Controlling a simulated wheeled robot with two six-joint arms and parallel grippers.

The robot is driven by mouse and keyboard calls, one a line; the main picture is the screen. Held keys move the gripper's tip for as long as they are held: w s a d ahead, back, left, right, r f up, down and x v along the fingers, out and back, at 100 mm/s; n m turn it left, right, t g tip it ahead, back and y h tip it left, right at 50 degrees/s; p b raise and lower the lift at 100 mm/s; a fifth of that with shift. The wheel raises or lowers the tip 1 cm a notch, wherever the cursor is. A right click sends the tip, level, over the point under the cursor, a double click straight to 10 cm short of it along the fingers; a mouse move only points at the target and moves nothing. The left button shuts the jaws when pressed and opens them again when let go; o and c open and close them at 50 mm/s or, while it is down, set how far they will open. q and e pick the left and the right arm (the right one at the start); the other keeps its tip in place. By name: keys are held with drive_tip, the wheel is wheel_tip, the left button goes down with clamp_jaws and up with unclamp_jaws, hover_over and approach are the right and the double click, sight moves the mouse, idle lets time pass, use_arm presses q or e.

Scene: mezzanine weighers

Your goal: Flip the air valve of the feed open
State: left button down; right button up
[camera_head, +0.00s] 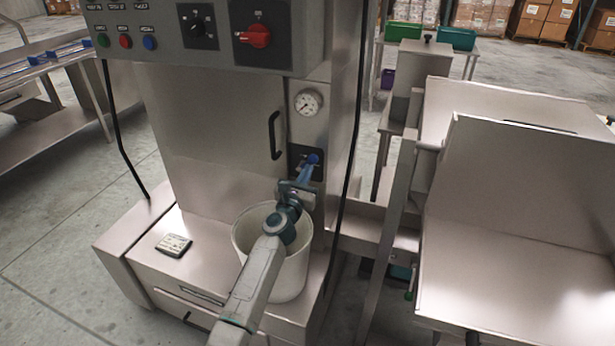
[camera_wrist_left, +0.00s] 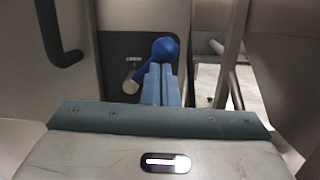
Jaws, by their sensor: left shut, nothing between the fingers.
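The air valve has a blue knob (camera_head: 314,158) on a dark plate (camera_head: 298,152) on the cabinet front, below the gauge and right of the black door handle. In the left wrist view the blue knob (camera_wrist_left: 166,48) stands just beyond my fingertips, with a pale metal part (camera_wrist_left: 130,86) to its left. My left gripper (camera_head: 307,172) is shut and empty, its blue fingers pointing at the knob. In the left wrist view the fingers (camera_wrist_left: 161,82) lie side by side and hide the knob's lower part. I cannot tell whether they touch it. My right gripper is not in view.
A white bucket (camera_head: 250,240) stands on the cabinet ledge under my left arm. A small keypad-like device (camera_head: 174,245) lies left of it. A pressure gauge (camera_head: 308,102) and control panel (camera_head: 190,45) are above. A black cable and metal hoppers (camera_head: 510,190) are on the right.

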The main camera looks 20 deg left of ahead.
use_arm(q)
drive_tip(key=shift+a+r+n+y, duration=0.15)
drive_tip(key=shift+r+n, duration=0.1)
drive_tip(key=shift+n, duration=0.35)
drive_tip(key=shift+a+r+n+y, duration=0.15)
drive_tip(key=shift+r+n, duration=0.1)
drive_tip(key=shift+n, duration=0.35)
drive_tip(key=shift+r+n+p, duration=0.15)
drive_tip(key=shift+n+p, duration=0.15)
drive_tip(key=shift+n, duration=0.3)
drive_tip(key=n, duration=0.1)
drive_tip(key=n+y, duration=0.1)
drive_tip(key=shift+a+r+n, duration=0.2)
drive_tip(key=shift+a+n, duration=0.15)
drive_tip(key=shift+n, duration=0.05)
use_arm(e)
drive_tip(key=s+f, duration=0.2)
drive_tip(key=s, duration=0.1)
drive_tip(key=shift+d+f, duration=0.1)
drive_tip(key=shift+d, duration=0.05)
use_arm(q)
drive_tip(key=shift+f, duration=0.15)
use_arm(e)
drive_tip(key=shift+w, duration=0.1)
